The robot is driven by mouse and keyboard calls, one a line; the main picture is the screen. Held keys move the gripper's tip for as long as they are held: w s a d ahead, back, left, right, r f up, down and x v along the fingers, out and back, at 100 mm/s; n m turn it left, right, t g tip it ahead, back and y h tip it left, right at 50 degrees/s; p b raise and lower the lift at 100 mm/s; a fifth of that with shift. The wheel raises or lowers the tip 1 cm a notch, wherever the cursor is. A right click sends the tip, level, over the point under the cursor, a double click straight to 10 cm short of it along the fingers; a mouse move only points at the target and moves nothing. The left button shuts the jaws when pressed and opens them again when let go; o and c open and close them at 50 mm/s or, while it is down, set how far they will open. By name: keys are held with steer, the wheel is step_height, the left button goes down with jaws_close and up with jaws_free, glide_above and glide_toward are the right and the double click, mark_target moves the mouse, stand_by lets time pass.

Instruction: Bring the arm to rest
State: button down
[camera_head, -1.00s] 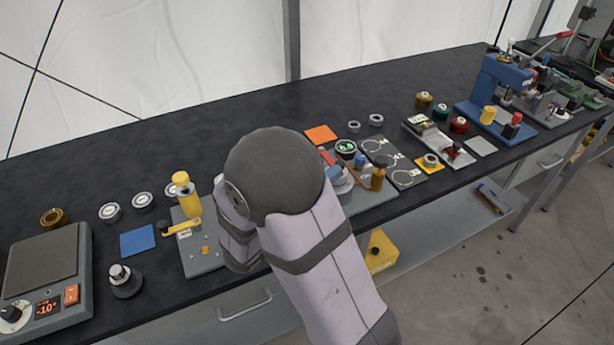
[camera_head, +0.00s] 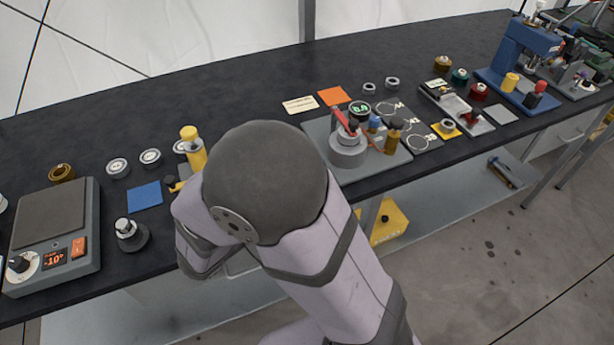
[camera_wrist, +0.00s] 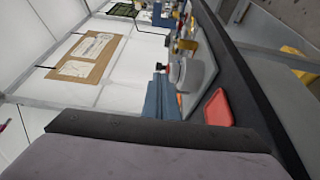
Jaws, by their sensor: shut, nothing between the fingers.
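The task names only my arm. In the camera_head view, my arm's dark round joint and pale lilac links fill the lower middle, in front of the bench. The joint covers part of the plate with the yellow-capped bottle (camera_head: 194,150). My gripper does not show in the camera_head view, where it is hidden behind or below my arm. In the camera_wrist view, a lilac link with a dark band fills the bottom, and no fingertips can be made out.
The dark bench (camera_head: 235,95) holds a scale (camera_head: 55,215) at left, a blue pad (camera_head: 145,196), a dark knobbed weight (camera_head: 130,236), a grey fixture with a red lever (camera_head: 347,148) and a blue press (camera_head: 518,65). A yellow bin (camera_head: 388,222) sits below. The bench's back strip is clear.

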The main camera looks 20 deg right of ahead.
steer(key=shift+s+a, duration=0.6)
steer(key=shift+s, duration=0.05)
steer(key=s+d+f+m+g+y+p, duration=0.1)
steer(key=s+d+f+g+y+p, duration=0.1)
steer(key=s+f+g+y+p, duration=0.25)
steer(key=s+d+f+m+g+y+p, duration=0.1)
steer(key=s+d+f+g+y, duration=0.15)
steer(key=s+g, duration=0.35)
steer(key=w+a+m+t+y+p, duration=0.2)
steer(key=a+m+t+y+p, duration=0.15)
steer(key=a+y, duration=0.5)
step_height(320, 180, down, 32)
steer(key=y+b, duration=0.1)
steer(key=b, duration=3)
steer(key=shift+w+d+r+n, duration=0.25)
steer(key=shift+w+n, duration=0.1)
steer(key=shift+n, duration=0.1)
